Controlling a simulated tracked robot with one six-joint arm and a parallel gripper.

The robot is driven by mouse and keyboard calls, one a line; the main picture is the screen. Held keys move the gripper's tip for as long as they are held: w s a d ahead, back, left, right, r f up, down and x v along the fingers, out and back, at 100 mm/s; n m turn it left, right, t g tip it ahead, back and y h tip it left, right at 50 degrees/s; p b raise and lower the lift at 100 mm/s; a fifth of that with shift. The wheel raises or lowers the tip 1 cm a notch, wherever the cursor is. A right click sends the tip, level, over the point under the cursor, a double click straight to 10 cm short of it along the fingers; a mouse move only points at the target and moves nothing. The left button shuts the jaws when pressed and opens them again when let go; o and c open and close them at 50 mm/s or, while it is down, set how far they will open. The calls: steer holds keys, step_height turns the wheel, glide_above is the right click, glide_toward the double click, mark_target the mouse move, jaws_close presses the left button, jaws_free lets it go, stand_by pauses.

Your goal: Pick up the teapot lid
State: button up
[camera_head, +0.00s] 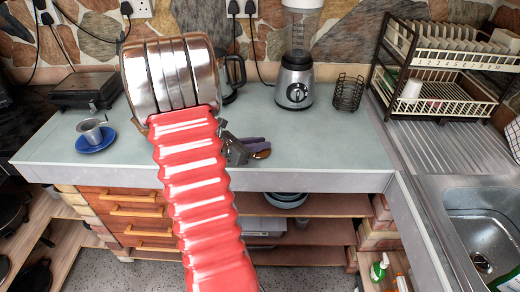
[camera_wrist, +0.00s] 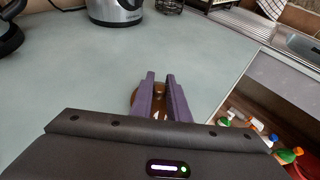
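A small brown, shiny round thing, which looks like the teapot lid (camera_head: 263,155), lies on the pale counter (camera_head: 320,150) near its front edge. My gripper (camera_head: 262,143) is low at the counter, with its purple fingers right at the lid. In the wrist view the lid (camera_wrist: 133,97) shows beside the left finger and in the narrow gap between the fingers (camera_wrist: 161,78). The fingers stand a little apart, with part of the lid between or beneath them. I cannot tell whether they touch it. Most of the lid is hidden by the fingers. I see no teapot.
A blender (camera_head: 295,85) and a wire basket (camera_head: 348,93) stand behind. A kettle (camera_head: 232,75) is partly behind my arm. A cup on a blue saucer (camera_head: 95,143) is at left. A dish rack (camera_head: 440,75) and sink (camera_head: 485,225) are at right. The counter right of my gripper is clear.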

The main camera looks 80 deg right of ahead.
steer(key=shift+a+f, duration=0.15)
steer(key=shift+f, duration=0.15)
jaws_close()
step_height(320, 180, up, 10)
steer(key=shift+r, duration=0.2)
stand_by(0.7)
